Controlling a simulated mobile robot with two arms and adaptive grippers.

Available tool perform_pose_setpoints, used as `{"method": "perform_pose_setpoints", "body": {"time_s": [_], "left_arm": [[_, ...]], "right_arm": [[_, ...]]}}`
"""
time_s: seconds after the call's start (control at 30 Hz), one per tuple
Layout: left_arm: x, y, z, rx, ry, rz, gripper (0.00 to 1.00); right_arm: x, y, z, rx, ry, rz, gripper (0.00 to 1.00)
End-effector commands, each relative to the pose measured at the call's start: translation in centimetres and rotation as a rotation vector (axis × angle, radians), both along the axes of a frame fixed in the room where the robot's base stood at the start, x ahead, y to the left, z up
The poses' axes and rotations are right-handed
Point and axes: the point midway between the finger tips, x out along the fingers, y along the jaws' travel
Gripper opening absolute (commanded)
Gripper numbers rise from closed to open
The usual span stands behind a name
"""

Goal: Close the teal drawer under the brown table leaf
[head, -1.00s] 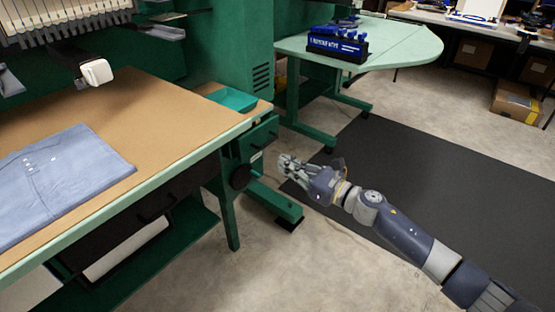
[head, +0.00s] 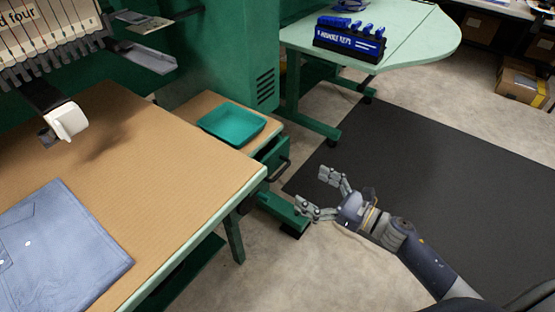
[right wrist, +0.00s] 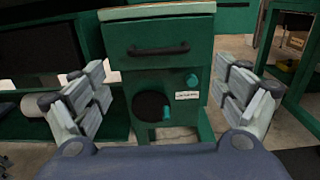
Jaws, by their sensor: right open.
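The teal drawer (head: 272,157) is under the small brown table leaf (head: 190,103) at the end of the bench. Its front seems to stand slightly out past the leaf's edge; the exact gap is hard to tell. In the right wrist view the drawer front (right wrist: 135,35) faces me squarely, with a black bar handle (right wrist: 160,49) across it. My right gripper (head: 313,188) is open and empty, apart from the drawer, to its right and pointing toward it. Its two fingers (right wrist: 160,78) spread either side of the drawer front in the wrist view. My left gripper is not in view.
A teal tray (head: 232,124) sits on the leaf. Below the drawer are a teal knob (right wrist: 192,80) and a black round knob (right wrist: 150,106). A folded blue shirt (head: 55,245) lies on the main table. A dark mat (head: 430,170) covers free floor to the right.

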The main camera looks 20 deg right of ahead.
Motion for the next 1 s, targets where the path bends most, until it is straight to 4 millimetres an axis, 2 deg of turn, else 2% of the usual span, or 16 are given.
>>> {"method": "perform_pose_setpoints", "body": {"time_s": [0.3,0.5,0.7,0.97,1.0], "left_arm": [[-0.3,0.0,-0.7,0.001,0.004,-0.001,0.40],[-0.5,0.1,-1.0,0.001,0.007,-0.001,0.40],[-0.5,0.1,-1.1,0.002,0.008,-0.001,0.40],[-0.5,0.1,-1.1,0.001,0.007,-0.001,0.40],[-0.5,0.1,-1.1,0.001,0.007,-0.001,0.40]], "right_arm": [[4.6,3.5,0.2,0.003,-0.003,0.000,0.91],[6.9,5.3,0.1,0.002,-0.001,0.000,0.91],[7.9,6.2,0.0,0.001,0.000,0.001,0.91],[8.0,6.2,0.0,0.001,-0.001,0.001,0.91],[8.0,6.2,0.0,0.001,0.000,0.001,0.84]]}}
